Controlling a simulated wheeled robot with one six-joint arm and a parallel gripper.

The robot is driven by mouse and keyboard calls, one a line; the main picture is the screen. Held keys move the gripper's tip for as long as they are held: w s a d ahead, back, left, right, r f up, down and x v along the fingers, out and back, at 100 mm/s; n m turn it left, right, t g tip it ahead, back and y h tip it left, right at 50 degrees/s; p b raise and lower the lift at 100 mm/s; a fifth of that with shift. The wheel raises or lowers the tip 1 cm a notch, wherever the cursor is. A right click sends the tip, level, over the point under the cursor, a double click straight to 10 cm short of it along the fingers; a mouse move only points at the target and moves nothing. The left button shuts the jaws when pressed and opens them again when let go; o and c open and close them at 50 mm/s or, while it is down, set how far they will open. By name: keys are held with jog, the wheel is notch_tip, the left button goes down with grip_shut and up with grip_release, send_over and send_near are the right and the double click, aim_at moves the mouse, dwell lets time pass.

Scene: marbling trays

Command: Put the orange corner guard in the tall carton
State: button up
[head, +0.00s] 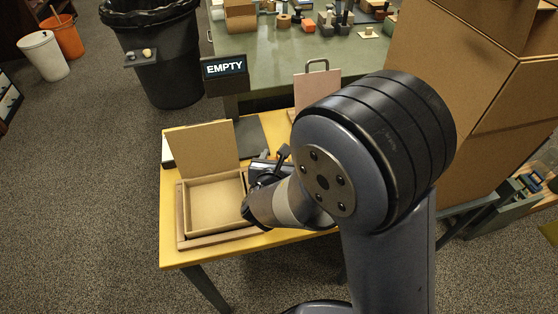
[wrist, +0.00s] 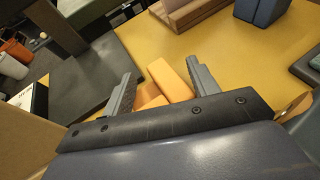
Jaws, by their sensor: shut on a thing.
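The orange corner guard (wrist: 172,80) shows in the wrist view between the two grey fingers of my gripper (wrist: 160,70), which is shut on it. It looks angled, with two faces showing; its lower part is hidden behind the gripper body. In the head view my gripper (head: 270,172) is low over the yellow table, right beside the open shallow box, and the guard is hidden there. A large, tall cardboard carton (head: 440,75) stands at the right of the head view, partly behind my arm. Its inside cannot be seen.
A shallow cardboard box (head: 183,215) with raised lid stands on the yellow table (head: 172,258). A pinkish board with a handle (head: 316,86) stands behind. A green bench (head: 285,50) holds several small items. A black bin (head: 165,70) and an EMPTY sign (head: 224,68) are at the back.

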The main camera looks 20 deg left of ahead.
jog(key=shift+f, duration=0.2)
jog(key=shift+f, duration=0.15)
jog(key=o, duration=1)
jog(key=shift+c, duration=0.2)
